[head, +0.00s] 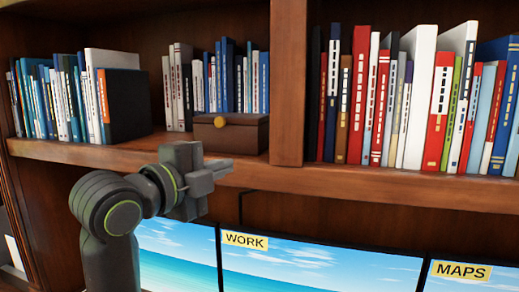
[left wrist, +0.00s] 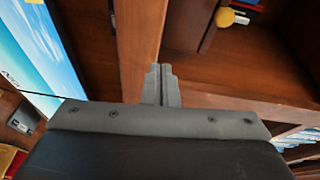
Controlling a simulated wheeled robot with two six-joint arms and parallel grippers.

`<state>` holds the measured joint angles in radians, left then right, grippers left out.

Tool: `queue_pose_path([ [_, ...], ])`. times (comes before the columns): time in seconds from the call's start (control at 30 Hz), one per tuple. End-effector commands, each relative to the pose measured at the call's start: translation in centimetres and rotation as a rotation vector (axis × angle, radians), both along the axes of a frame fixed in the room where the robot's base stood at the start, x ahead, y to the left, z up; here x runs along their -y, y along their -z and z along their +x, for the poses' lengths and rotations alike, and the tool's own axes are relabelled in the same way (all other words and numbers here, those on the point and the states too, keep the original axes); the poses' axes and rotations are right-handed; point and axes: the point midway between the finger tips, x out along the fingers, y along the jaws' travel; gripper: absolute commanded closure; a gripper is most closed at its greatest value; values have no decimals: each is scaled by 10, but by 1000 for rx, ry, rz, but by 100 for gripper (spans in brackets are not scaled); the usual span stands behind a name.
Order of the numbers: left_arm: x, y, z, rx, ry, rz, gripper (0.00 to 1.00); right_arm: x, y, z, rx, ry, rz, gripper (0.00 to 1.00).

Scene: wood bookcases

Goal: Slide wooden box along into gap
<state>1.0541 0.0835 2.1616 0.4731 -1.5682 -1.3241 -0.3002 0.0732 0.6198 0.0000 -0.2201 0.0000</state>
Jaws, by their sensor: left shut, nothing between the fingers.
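In the left wrist view the yellow knob (left wrist: 226,17) shows at the top right, apart from my fingers. My left gripper (head: 222,168) is shut and empty, just in front of and below the box at the shelf edge. Its closed fingers also show in the left wrist view (left wrist: 162,85). My right gripper is in neither view.
The shelf board (head: 145,152) has bare room left of the box, up to a black and orange book (head: 122,105). The upright divider (head: 287,85) stands right of the box. Screens labelled WORK (head: 245,240) and MAPS (head: 462,270) are below the shelf.

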Motion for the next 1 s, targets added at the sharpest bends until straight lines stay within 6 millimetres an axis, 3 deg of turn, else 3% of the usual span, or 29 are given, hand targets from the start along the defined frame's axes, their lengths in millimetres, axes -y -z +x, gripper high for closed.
queue_pose_path([
  [0.07, 6, -16, -6, 46, 20, 25, 100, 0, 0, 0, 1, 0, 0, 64],
  [0.2, 13, -27, -6, 74, 34, 44, 100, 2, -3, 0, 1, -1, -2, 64],
  [0.7, 61, -28, 57, 71, 33, 44, 100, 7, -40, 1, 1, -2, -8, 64],
  [1.0, 71, -25, 70, 74, 31, 44, 100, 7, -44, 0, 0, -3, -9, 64],
])
